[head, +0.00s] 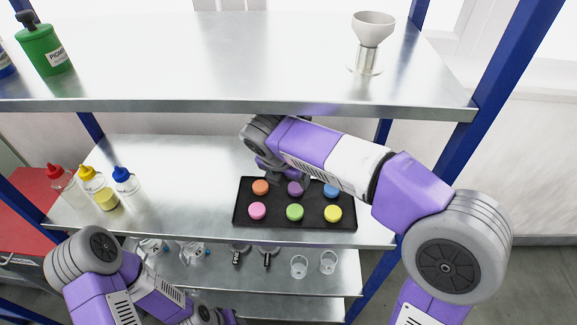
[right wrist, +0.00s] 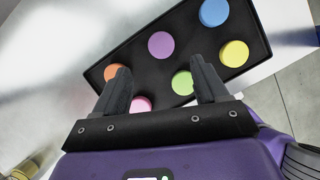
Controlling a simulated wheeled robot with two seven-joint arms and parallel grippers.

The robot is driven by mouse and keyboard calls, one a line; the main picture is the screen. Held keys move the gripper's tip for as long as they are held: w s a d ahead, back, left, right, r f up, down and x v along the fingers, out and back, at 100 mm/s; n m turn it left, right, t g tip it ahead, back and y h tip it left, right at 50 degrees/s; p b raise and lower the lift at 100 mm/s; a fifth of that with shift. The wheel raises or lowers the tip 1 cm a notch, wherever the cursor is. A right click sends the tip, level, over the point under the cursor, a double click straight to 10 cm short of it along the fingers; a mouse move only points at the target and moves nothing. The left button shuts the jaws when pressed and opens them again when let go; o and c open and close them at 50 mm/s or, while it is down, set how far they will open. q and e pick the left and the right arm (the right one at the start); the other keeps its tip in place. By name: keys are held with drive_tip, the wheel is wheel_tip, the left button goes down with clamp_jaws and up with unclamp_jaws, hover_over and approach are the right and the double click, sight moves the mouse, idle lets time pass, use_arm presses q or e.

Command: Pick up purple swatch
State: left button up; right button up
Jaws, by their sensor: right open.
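The purple swatch (head: 295,189) is a round disc in the back row of a black tray (head: 275,222), between the orange and blue swatches. In the right wrist view the purple swatch (right wrist: 161,45) lies just beyond my fingertips, roughly centred between them. My right gripper (right wrist: 160,66) is open and empty over the tray. In the head view my right gripper (head: 277,172) is at the tray's back edge, its fingers partly hidden by the wrist.
Orange (head: 260,187), blue (head: 331,190), pink (head: 257,211), green (head: 294,212) and yellow (head: 332,213) swatches share the tray. Squeeze bottles (head: 98,188) stand at the left of this shelf. An upper shelf (head: 230,60) overhangs behind my right arm. Blue posts (head: 515,65) frame the rack.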

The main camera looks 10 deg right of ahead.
sight(296, 187)
drive_tip(key=shift+b+x, duration=0.65)
drive_tip(key=shift+x, duration=0.5)
drive_tip(key=shift+d+f+b, duration=0.2)
drive_tip(key=shift+f+b, duration=0.15)
drive_tip(key=shift+f, duration=0.15)
drive_tip(key=b+x, duration=0.2)
drive_tip(key=x, duration=0.2)
drive_tip(key=shift+w, duration=0.15)
drive_tip(key=c, duration=1.1)
